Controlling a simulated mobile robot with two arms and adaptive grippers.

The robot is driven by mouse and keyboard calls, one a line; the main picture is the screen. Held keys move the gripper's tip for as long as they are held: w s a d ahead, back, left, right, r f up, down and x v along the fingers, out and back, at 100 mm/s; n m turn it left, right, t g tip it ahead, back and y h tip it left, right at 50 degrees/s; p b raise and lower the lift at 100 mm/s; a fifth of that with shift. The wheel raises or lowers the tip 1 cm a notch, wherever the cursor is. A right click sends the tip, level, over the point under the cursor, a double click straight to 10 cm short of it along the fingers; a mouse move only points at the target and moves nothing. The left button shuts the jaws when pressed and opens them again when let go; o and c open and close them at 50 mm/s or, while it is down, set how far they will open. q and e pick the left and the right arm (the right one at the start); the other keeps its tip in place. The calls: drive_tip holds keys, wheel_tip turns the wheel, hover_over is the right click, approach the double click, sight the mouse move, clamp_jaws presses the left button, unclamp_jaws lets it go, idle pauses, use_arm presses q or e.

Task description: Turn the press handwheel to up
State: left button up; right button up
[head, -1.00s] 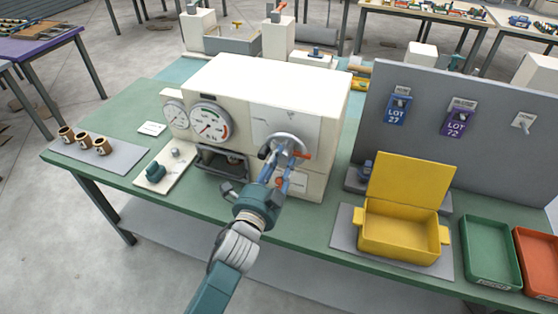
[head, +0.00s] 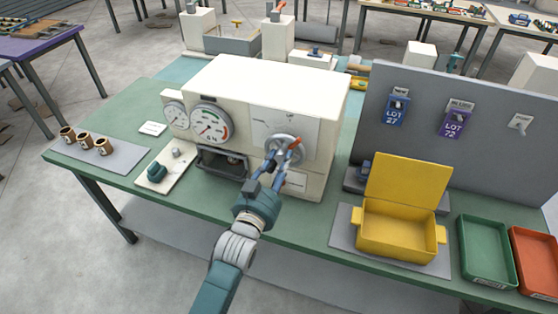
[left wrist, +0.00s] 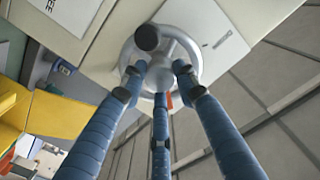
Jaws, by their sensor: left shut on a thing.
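The press (head: 265,85) is a cream box on the green bench. Its grey round handwheel (head: 298,150) is on the front face at the right, with an orange-red part at its right side. The handwheel also shows in the left wrist view (left wrist: 190,38), with a dark round knob (left wrist: 147,37) near its rim. My left gripper (head: 277,157) comes from below and in front, with its blue fingers closed around the handwheel's middle. The fingers hide part of the wheel in the head view. My right gripper is not in view.
Two dial gauges, one large (head: 210,122), and a dark opening are left of the wheel. A yellow open box (head: 398,245) stands right of the press, with green (head: 487,280) and red (head: 536,285) trays beyond.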

use_arm(q)
drive_tip(key=n, duration=0.2)
drive_tip(key=r+n, duration=0.1)
drive_tip(key=n, duration=0.1)
drive_tip(key=shift+p, duration=0.35)
drive_tip(key=shift+w+r+n, duration=0.1)
drive_tip(key=shift+w+n, duration=0.05)
drive_tip(key=shift+n, duration=1.45)
drive_tip(key=o, duration=1.1)
drive_tip(key=shift+a, duration=0.1)
drive_tip(key=shift+f, duration=0.2)
drive_tip(key=shift+s+a+f, duration=0.1)
drive_tip(key=shift+s+f, duration=0.05)
drive_tip(key=shift+s, duration=0.2)
drive_tip(key=v, duration=1.1)
drive_tip(key=shift+s, duration=0.15)
